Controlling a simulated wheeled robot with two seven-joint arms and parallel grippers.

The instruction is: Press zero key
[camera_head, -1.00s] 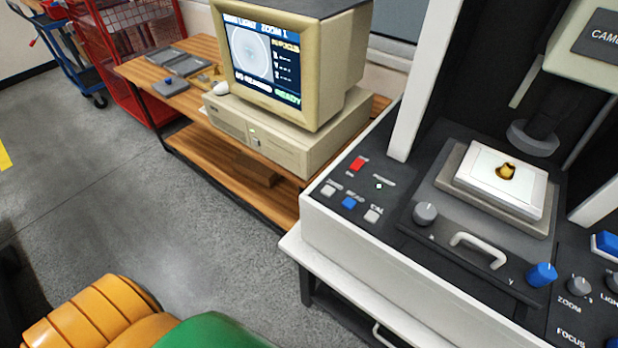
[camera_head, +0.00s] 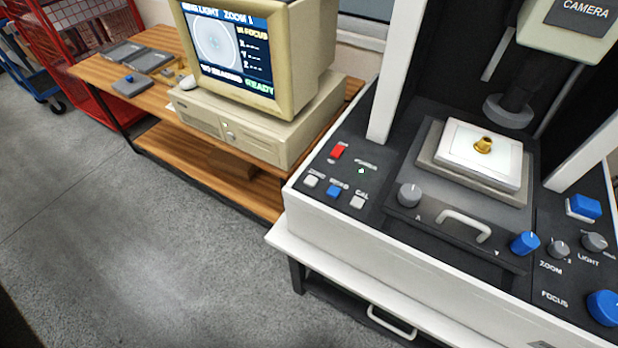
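The zero key (camera_head: 312,181) is a small white square key at the front left of the black control panel (camera_head: 380,178). Its small label appears to read ZERO. A blue key (camera_head: 333,190) sits just right of it, then another white key (camera_head: 358,202) labelled CAL. A red key (camera_head: 338,151) is behind them. A small green light (camera_head: 361,171) is lit on the panel. The computer monitor (camera_head: 230,55) shows READY in green. Neither of my grippers is in view, and nothing covers the keys.
A grey knob (camera_head: 409,195), a white handle (camera_head: 464,225) and a blue knob (camera_head: 525,243) are right of the keys. A small brass part (camera_head: 483,145) sits on the white stage plate (camera_head: 455,148). A wooden bench (camera_head: 100,72) stands left. The floor (camera_head: 130,230) in front is clear.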

